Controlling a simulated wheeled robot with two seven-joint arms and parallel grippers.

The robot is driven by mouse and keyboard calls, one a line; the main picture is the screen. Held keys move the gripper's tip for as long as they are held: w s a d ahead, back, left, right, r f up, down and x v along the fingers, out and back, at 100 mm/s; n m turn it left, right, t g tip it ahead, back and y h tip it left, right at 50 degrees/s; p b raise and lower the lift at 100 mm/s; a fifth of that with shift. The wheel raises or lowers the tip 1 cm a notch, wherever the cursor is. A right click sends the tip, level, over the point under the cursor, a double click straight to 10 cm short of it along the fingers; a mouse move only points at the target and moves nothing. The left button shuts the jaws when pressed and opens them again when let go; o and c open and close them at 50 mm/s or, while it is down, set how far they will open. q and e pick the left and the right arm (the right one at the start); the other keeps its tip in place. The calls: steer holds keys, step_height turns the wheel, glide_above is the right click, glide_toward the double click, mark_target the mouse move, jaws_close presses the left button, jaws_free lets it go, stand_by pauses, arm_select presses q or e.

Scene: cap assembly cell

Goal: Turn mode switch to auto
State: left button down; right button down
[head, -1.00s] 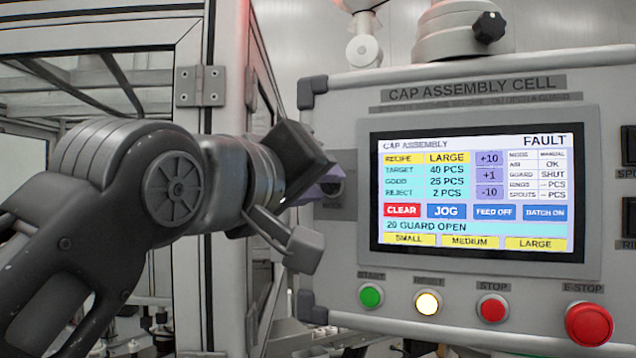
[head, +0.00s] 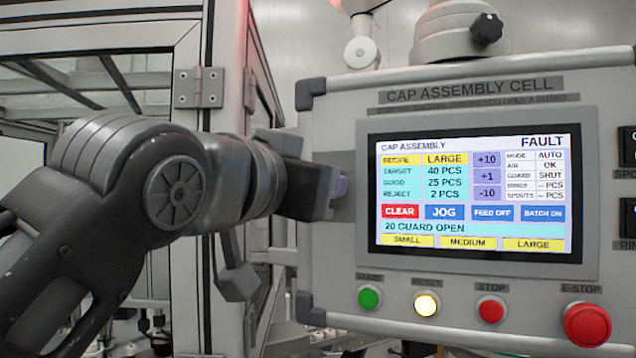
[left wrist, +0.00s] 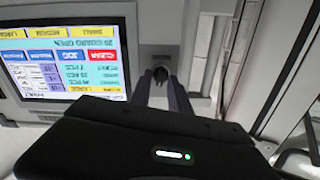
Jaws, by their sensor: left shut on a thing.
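My left gripper (head: 338,186) is at the left side of the control panel (head: 345,110), beside the screen. It is shut on the dark mode switch knob (left wrist: 161,74), which shows between the two fingers in the left wrist view. In the head view the gripper hides the switch. The screen (head: 470,190) shows MODE AUTO at its upper right, with FAULT above it and "20 GUARD OPEN" below. The GUARD line reads SHUT. My right gripper is not in view.
Below the screen are a green start button (head: 369,297), a lit reset button (head: 426,303), a red stop button (head: 491,309) and a large red e-stop (head: 588,324). The framed machine enclosure (head: 190,140) stands on the left, close to my left arm.

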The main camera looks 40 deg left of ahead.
arm_select(q)
steer(key=m, duration=0.6)
steer(key=shift+d+f+m, duration=0.15)
steer(key=shift+m, duration=0.25)
steer(key=c, duration=1.3)
jaws_free()
steer(key=shift+o, duration=0.2)
steer(key=s+d+b, duration=0.1)
steer(key=s, duration=0.6)
steer(key=shift+s+d, duration=0.2)
steer(key=shift+s, duration=0.15)
